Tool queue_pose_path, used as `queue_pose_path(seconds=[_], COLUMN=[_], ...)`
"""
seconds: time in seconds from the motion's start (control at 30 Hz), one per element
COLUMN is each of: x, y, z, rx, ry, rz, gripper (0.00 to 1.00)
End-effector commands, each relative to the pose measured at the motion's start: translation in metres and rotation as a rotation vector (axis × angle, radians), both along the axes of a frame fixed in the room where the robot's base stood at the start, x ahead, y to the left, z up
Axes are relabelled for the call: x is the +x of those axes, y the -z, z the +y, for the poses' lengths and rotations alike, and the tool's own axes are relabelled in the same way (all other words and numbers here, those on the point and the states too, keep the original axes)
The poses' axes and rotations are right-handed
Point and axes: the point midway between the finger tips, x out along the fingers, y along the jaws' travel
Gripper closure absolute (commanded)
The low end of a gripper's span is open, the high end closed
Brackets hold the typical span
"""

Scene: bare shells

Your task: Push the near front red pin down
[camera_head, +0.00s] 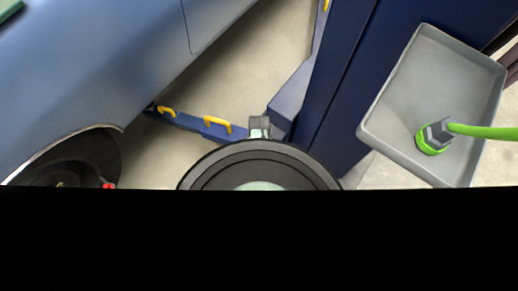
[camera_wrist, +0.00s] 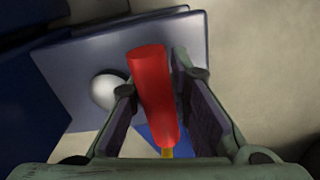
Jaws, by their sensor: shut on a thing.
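The red pin (camera_wrist: 152,90) is a red cylinder standing between the fingers of my gripper (camera_wrist: 158,84) in the wrist view. My gripper is shut on it, one finger on each side. A small yellow piece (camera_wrist: 167,152) shows at the pin's lower end. Behind the pin is a blue-grey plate (camera_wrist: 78,52) with a white round knob (camera_wrist: 108,91). In the head view my own round arm part covers the place, and I cannot make out this pin or my fingertips there.
In the head view a blue car body (camera_head: 110,70) is at the left, and a blue lift column (camera_head: 345,80) stands right of centre. A low blue lift arm (camera_head: 190,124) has yellow handles. A grey tray (camera_head: 400,100) with a green-handled tool (camera_head: 436,137) is at the right. The lower part is black.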

Motion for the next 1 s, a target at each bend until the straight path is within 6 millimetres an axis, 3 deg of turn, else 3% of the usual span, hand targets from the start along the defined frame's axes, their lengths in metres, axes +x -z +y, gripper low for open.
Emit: queue_pose_path(seconds=[0.07,0.3,0.33,0.6,1.0], x=[0.0030,0.0028,0.0029,0.0017,0.0010], y=[0.0107,0.0085,0.0084,0.0088,0.0019], z=[-0.0028,-0.0034,-0.0034,-0.0023,-0.0011], rx=[-0.003,-0.003,-0.003,-0.002,-0.002], ry=[0.007,0.008,0.008,0.005,0.002], rz=[-0.006,-0.006,-0.006,-0.003,-0.003], gripper=[1.00,1.00,0.83,0.65,0.65])
